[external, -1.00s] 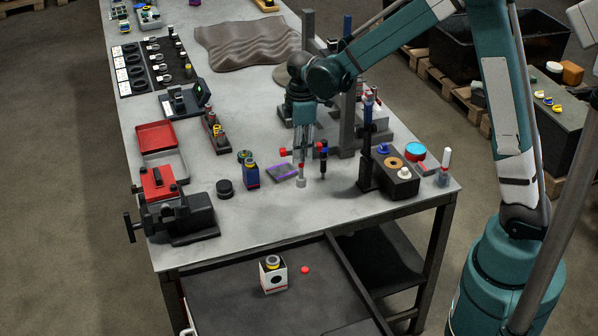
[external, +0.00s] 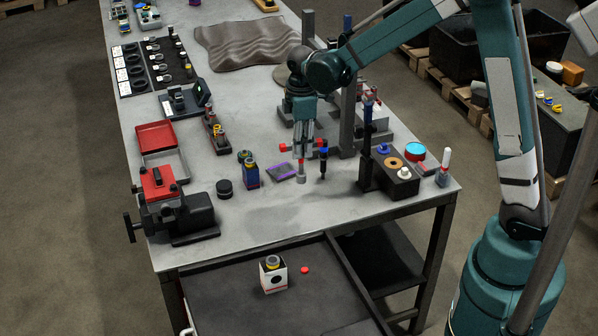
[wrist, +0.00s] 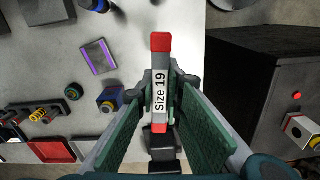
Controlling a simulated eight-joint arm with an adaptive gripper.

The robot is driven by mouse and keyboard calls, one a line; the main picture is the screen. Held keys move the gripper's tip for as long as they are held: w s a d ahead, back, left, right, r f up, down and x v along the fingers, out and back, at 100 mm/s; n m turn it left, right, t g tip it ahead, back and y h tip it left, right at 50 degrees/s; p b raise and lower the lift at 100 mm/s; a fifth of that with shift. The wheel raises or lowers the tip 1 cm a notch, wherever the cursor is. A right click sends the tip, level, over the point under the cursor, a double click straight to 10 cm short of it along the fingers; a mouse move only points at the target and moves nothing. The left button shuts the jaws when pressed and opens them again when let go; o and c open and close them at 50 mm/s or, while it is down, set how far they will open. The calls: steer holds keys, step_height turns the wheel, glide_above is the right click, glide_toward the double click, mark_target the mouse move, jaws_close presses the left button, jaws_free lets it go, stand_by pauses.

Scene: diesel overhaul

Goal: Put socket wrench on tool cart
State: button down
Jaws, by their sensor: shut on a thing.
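The socket wrench (external: 301,166) is T-shaped, with a grey shaft and a handle with red ends. My gripper (external: 302,146) is shut on its handle, and the shaft points down just above the workbench (external: 235,233). In the wrist view the wrench (wrist: 160,97) lies between my two green fingers (wrist: 160,115), and its white label reads "Size 19". The shaft is hidden there. The dark-topped tool cart (external: 222,300) stands at the near end of the bench, below bench height. It also shows at the right of the wrist view (wrist: 240,85).
A white box (external: 273,277) and a red cap (external: 305,270) sit on the cart. A dark upright tool (external: 323,165) stands close right of the wrench. The front middle of the bench is clear.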

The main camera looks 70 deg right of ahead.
steer(key=s+a+r+m, duration=0.3)
steer(key=s+a+m, duration=0.2)
steer(key=a, duration=0.6)
steer(key=s+a+r+m+b, duration=0.1)
steer(key=s+a+r+m, duration=0.3)
steer(key=a, duration=0.8)
steer(key=s+a+r+m+b, duration=0.1)
steer(key=s+a+r+m, duration=0.2)
steer(key=s+a+m, duration=0.4)
steer(key=shift+a+r+m, duration=0.15)
steer(key=shift+a+m, duration=0.15)
steer(key=shift+a, duration=2.1)
steer(key=shift+s, duration=0.1)
steer(key=shift+f, duration=2.95)
